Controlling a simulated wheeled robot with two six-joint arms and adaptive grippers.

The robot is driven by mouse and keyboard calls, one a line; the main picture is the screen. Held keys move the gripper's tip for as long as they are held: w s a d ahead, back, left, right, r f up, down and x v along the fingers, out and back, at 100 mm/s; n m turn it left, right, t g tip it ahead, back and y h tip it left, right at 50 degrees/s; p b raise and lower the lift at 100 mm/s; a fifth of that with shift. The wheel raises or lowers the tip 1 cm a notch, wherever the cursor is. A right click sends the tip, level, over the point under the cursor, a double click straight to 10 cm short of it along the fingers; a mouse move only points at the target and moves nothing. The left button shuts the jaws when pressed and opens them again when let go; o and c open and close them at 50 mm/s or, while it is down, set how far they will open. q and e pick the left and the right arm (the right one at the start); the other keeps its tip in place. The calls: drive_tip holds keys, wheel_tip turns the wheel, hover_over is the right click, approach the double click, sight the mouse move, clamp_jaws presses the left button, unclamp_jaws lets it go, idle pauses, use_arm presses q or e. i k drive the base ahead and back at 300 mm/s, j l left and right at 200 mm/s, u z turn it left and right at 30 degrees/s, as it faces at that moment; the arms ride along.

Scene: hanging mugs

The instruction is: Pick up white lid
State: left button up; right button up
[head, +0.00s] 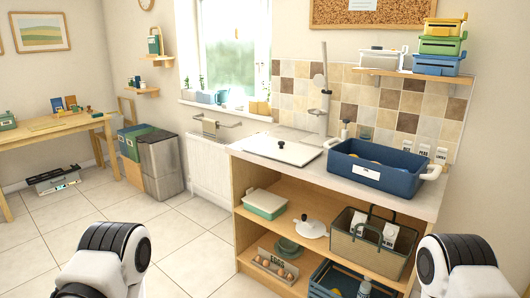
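A round white lid (311,228) with a knob on top lies on the middle shelf of the open wooden counter unit (240,215). A dark green pot or bowl (288,247) is at its lower left, and a brown basket (345,237) is to its right. A flat white rectangular cover (282,151) with a small dark knob lies on the countertop; it also looks like a lid. Only white and black parts of my two arms show, at the bottom left and bottom right. Neither of my grippers is in view.
A blue bin (400,183) with white handles stands on the countertop. A dark blue crate (325,278) is below. The tiled floor (190,235) to the left is clear.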

sight(298, 155)
drive_tip(key=i+j+z, duration=0.25)
drive_tip(key=i, duration=0.3)
drive_tip(key=i+j+z, duration=0.3)
drive_tip(key=i, duration=0.25)
